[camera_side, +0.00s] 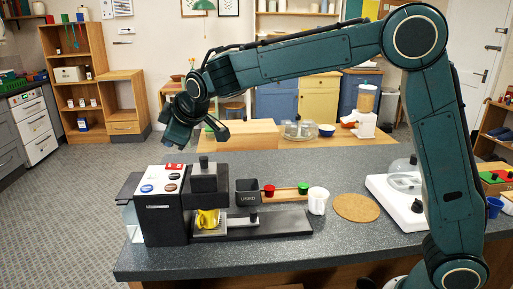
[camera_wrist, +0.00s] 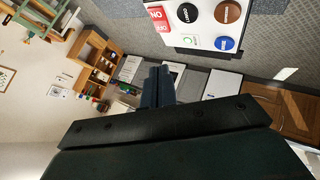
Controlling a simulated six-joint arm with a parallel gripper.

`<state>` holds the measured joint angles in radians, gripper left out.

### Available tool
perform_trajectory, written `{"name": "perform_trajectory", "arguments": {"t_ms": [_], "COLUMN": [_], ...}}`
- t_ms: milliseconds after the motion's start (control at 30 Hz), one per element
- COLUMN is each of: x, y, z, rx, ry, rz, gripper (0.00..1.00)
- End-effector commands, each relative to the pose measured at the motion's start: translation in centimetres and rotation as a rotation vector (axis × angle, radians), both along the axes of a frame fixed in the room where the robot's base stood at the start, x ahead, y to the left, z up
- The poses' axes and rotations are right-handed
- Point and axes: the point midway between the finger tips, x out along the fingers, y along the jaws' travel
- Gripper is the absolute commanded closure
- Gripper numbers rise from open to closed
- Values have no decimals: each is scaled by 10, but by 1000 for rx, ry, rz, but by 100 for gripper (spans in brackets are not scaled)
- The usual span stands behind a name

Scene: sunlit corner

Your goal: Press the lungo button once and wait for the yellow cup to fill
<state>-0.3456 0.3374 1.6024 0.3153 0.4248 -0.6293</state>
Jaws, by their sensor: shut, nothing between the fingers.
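The black coffee machine (camera_side: 165,222) stands at the left of the counter. Its top panel (camera_side: 161,180) carries several coloured buttons. The wrist view shows a black button (camera_wrist: 187,13), a brown button (camera_wrist: 228,12) and a blue button (camera_wrist: 222,43) close up; their lettering is too small to tell which is lungo. The yellow cup (camera_side: 207,219) sits under the spout; its inside is hidden. My gripper (camera_side: 172,146) is shut and empty, above and apart from the panel. Its fingers also show in the wrist view (camera_wrist: 157,84).
A white cup (camera_side: 318,200), a cork mat (camera_side: 357,207) and a white appliance (camera_side: 398,198) lie farther right. The air above the machine is clear.

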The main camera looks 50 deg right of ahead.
Motion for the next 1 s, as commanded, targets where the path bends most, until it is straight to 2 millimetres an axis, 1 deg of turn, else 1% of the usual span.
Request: {"name": "perform_trajectory", "arguments": {"t_ms": [100, 500, 700, 1000], "x": [0, 0, 0, 0], "y": [0, 0, 0, 0], "z": [-14, -52, -61, -63], "rx": [-1, -1, 0, 1], "ry": [3, 1, 1, 0], "rz": [-1, -1, -1, -1], "gripper": [100, 100, 100, 100]}}
